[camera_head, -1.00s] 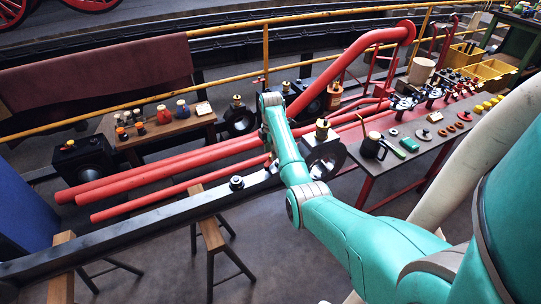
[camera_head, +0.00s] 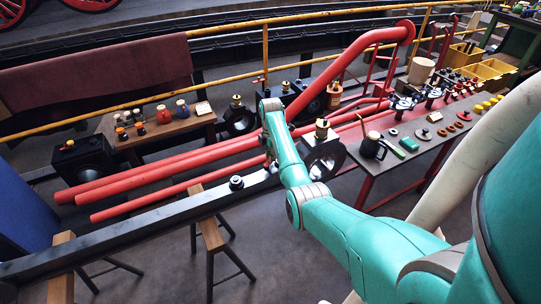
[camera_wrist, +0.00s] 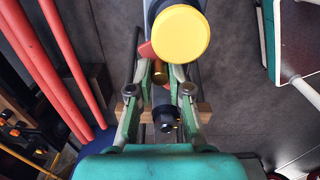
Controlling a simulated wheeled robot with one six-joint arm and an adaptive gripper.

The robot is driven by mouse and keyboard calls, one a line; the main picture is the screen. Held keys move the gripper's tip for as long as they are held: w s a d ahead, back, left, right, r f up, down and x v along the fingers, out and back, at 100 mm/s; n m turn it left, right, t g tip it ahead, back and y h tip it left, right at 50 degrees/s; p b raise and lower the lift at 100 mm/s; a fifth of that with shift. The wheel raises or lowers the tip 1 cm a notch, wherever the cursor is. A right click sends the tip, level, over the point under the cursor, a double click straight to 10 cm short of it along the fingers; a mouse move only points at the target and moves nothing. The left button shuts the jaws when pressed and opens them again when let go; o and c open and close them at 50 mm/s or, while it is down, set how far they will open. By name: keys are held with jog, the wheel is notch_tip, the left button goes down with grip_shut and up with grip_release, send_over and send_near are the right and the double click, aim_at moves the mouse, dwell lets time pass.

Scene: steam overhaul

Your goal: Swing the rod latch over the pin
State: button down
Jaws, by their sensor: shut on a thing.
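My gripper (camera_wrist: 160,78) is in the upper middle of the wrist view, its two green fingers closed in on a small brass-coloured upright piece (camera_wrist: 160,71), which looks like the handle of the rod latch. A red piece (camera_wrist: 147,51) shows just beyond it. The dark round pin (camera_wrist: 166,118) stands on the rail nearer the camera, apart from the brass piece. In the head view the pin (camera_head: 236,183) stands on the dark rail (camera_head: 130,228), left of my wrist. My arm hides the fingers and most of the latch there.
Red pipes (camera_head: 160,172) run behind the rail. Wooden trestles (camera_head: 209,232) stand below. A parts table (camera_head: 400,165) is at right.

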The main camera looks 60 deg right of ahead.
jog(key=shift+s+a+m, duration=0.1)
jog(key=shift+s+m, duration=0.2)
jog(key=shift+m, duration=0.85)
jog(key=shift+s+m, duration=0.3)
jog(key=shift+m, duration=0.85)
jog(key=c, duration=1.1)
grip_release()
notch_tip(320, 180, up, 12)
jog(key=shift+w, duration=0.1)
